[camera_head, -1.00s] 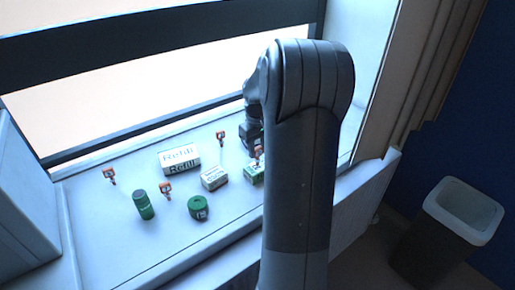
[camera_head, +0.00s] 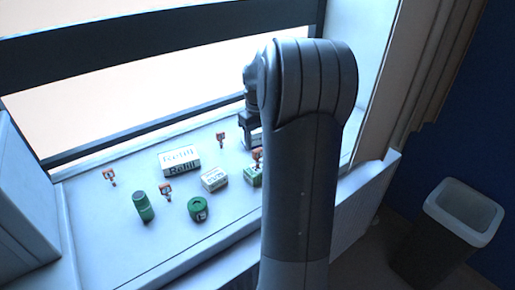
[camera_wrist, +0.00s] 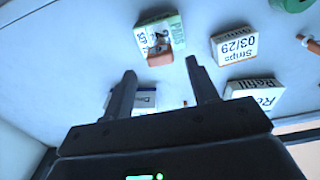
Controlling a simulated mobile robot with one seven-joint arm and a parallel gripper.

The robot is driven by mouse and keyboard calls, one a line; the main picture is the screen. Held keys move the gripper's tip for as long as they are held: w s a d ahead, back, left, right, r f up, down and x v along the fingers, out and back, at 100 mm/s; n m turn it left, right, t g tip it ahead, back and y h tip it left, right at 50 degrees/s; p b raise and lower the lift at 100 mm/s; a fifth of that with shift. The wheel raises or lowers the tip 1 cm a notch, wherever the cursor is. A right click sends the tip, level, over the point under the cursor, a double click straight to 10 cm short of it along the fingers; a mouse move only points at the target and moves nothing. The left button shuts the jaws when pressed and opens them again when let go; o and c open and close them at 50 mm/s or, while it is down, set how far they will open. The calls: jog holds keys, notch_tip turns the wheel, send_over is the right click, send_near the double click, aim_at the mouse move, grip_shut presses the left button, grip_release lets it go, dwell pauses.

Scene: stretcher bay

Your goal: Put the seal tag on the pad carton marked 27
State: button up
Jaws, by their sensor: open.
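The pad carton (camera_wrist: 149,36), green and white with "Pads" on it, stands on the sill beyond my fingertips in the wrist view. Its number is partly covered; a "2" shows. An orange seal tag (camera_wrist: 160,58) appears to rest on it. In the head view the carton (camera_head: 252,178) is partly behind my arm, with the tag (camera_head: 257,154) at its top. My gripper (camera_wrist: 160,68) is open and empty, its fingers apart and clear of the carton. Other orange tags stand at the left (camera_head: 110,176), the front (camera_head: 166,190) and the back (camera_head: 221,139).
A white box with a blue mark (camera_wrist: 146,99) is partly hidden behind my gripper. A bin (camera_head: 440,235) stands at right.

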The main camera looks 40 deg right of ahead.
notch_tip(320, 180, up, 7)
jog(key=s+a+r+t+h, duration=0.1)
jog(key=s+a+r, duration=0.25)
jog(key=a, duration=0.45)
jog(key=s+a+r+t, duration=0.15)
jog(key=s+a, duration=0.25)
jog(key=a, duration=0.5)
jog(key=s+a+f+t+y, duration=0.1)
jog(key=s+a+f+t, duration=0.2)
jog(key=s+a, duration=0.8)
jog(key=s, duration=0.3)
jog(key=shift+s+f, duration=0.2)
jog(key=shift+s, duration=0.05)
